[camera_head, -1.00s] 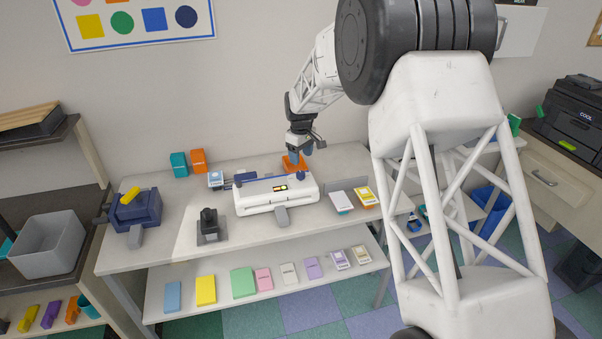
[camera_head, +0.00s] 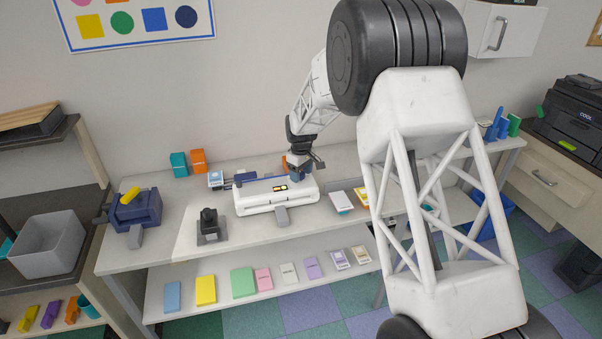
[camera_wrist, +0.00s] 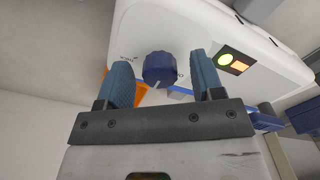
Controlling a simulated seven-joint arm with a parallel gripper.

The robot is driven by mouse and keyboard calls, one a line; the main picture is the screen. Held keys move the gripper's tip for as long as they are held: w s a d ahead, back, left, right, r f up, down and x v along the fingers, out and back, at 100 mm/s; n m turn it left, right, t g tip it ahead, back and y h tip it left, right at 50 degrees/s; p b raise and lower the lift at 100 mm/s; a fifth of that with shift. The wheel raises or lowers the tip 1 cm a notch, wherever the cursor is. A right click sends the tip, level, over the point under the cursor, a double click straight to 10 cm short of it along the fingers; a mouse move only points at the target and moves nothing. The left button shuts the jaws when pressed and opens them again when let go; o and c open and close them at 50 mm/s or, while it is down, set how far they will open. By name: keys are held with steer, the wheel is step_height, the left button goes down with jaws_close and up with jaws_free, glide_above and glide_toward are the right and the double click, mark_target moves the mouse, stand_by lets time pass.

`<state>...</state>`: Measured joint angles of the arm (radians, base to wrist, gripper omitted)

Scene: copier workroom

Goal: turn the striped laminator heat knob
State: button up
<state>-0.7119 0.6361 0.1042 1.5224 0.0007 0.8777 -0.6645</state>
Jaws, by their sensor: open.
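The laminator (camera_head: 276,196) is a white box on the long table, with a dark slot and a small lit panel. Its heat knob (camera_wrist: 159,68) is dark blue and ribbed, with a pale pointer line, and shows in the wrist view on the white body. My gripper (camera_wrist: 160,85) is open, with one blue finger on each side of the knob and gaps visible between them. Whether the fingertips reach down to the knob's level is hard to tell. In the head view my gripper (camera_head: 299,174) is over the laminator's right end and hides the knob. I cannot make out stripes.
An orange object (camera_wrist: 142,95) lies behind the laminator near the knob. Coloured card packs (camera_head: 341,200) lie to the right.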

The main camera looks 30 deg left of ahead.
steer(key=c, duration=0.9)
steer(key=shift+m, duration=0.3)
steer(key=m, duration=1.1)
steer(key=shift+a, duration=0.1)
steer(key=shift+m, duration=0.3)
steer(key=o, duration=0.9)
